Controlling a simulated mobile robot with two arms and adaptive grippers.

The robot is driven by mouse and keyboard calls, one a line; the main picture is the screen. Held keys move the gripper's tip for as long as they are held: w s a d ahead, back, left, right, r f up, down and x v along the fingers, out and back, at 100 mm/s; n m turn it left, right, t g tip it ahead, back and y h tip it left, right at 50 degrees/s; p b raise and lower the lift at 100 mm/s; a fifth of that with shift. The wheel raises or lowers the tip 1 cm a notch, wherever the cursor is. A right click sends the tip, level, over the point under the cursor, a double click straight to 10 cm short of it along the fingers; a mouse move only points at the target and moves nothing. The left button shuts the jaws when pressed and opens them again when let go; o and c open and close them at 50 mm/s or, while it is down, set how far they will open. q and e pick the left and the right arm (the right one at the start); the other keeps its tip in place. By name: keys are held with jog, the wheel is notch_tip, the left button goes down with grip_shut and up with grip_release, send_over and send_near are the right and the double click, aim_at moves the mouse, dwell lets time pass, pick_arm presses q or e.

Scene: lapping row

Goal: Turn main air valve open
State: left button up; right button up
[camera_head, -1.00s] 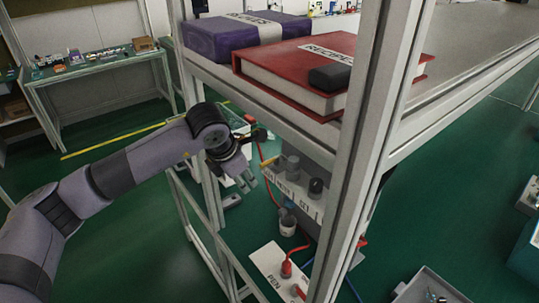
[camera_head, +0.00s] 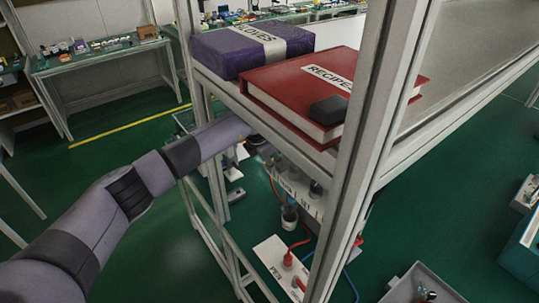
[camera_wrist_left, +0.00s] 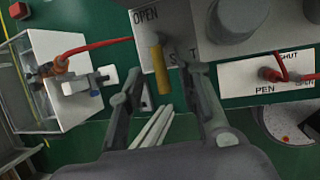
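In the left wrist view a valve with a yellow handle (camera_wrist_left: 161,69) sits on a white panel (camera_wrist_left: 145,50). An OPEN label is above it, and a partly covered SHUT label is close beside the handle on the right. My left gripper (camera_wrist_left: 166,78) is open, its two fingers on either side of the yellow handle; I cannot tell whether either touches it. In the head view my left arm reaches behind the shelf, which hides the gripper. The white labelled panel (camera_head: 315,208) shows below the shelf there. My right gripper is not in view.
A shelf with a red RECIPES binder (camera_head: 300,88) and a purple GLOVES box (camera_head: 225,50) overhangs the valve area. A frame post (camera_head: 352,150) stands at its right. A lower white panel (camera_head: 265,250) carries red fittings and a red hose. A grey tray (camera_head: 395,293) is at bottom right.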

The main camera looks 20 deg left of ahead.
pick_arm(q)
jog(key=shift+c, duration=0.2)
grip_shut()
dwell(0.4)
